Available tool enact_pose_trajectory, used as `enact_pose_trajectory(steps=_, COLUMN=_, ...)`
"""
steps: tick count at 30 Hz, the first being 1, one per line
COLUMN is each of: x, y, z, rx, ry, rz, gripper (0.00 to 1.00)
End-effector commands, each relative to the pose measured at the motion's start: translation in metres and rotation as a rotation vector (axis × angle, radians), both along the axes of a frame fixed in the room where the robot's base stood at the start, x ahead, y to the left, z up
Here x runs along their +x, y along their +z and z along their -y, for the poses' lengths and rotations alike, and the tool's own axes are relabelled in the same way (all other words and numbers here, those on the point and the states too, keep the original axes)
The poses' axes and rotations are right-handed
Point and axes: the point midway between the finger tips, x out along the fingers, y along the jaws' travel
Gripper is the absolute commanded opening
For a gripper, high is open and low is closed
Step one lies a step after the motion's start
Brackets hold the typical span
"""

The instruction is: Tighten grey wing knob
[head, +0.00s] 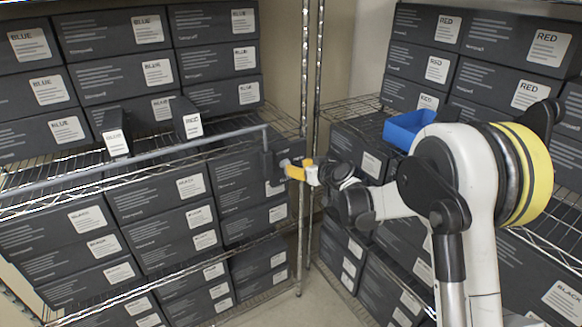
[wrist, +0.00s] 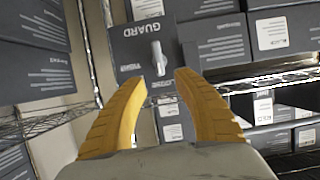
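The grey wing knob (wrist: 158,57) sits on the front of a dark panel (wrist: 128,50) marked "GUARD" in the wrist view. Its wing stands nearly upright, tilted slightly. My gripper (wrist: 159,80) is open, with its two yellow fingertips apart below and to either side of the knob. No contact with the knob shows. In the head view my gripper (head: 288,169) is close to the dark guard block (head: 268,162) at the right end of a grey bar. The knob is too small there to make out clearly.
The grey guard bar (head: 150,155) runs across the left wire rack. Boxes marked BLUE (head: 145,72), BLACK (head: 150,195) and RED (head: 505,85) fill the racks. A blue bin (head: 408,128) stands behind my arm. A chrome rack post (head: 303,230) is close to my gripper.

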Motion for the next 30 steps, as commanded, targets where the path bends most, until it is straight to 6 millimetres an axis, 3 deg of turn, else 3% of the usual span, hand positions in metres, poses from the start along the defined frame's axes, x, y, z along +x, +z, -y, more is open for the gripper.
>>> enact_pose_trajectory(steps=6, x=0.034, y=-0.020, z=-0.024, rx=0.000, ry=0.001, rz=-0.001, gripper=0.36)
enact_pose_trajectory(steps=12, x=0.054, y=-0.029, z=-0.036, rx=0.000, ry=0.000, rz=-0.001, gripper=0.36)
enact_pose_trajectory(steps=23, x=0.060, y=-0.030, z=-0.040, rx=0.001, ry=-0.001, rz=-0.002, gripper=0.36)
enact_pose_trajectory(steps=24, x=0.060, y=-0.030, z=-0.040, rx=0.000, ry=0.000, rz=-0.001, gripper=0.32)
enact_pose_trajectory(steps=27, x=0.060, y=-0.030, z=-0.040, rx=0.000, ry=0.000, rz=-0.001, gripper=0.01)
enact_pose_trajectory(steps=30, x=0.060, y=-0.030, z=-0.040, rx=0.000, ry=0.000, rz=-0.001, gripper=0.00)
